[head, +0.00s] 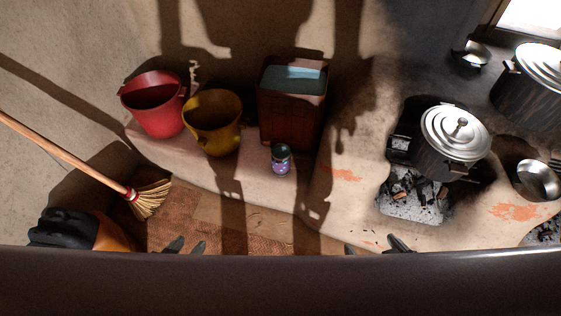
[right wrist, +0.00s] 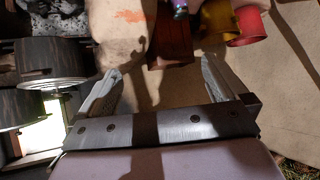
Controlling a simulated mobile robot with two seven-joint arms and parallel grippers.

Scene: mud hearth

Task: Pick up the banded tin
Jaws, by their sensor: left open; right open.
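The banded tin looks to be the small dark-topped tin (head: 281,160) with a purple, spotted band. It stands upright on the low clay ledge, in front of the square rust-red container. It also shows in part at the top edge of the right wrist view (right wrist: 180,9). My left gripper (head: 186,246) is open at the bottom of the head view, nearer than the tin and to its left. My right gripper (head: 374,247) is open, nearer than the tin and to its right. In the right wrist view its fingers (right wrist: 160,68) are apart with nothing held between them.
A red bucket (head: 152,108), a yellow bucket (head: 212,124) and the rust-red container (head: 291,112) stand behind the tin. A lidded pot (head: 450,145) sits on the hearth at right, above charcoal. A broom (head: 145,198) leans at left. The ledge in front of the tin is clear.

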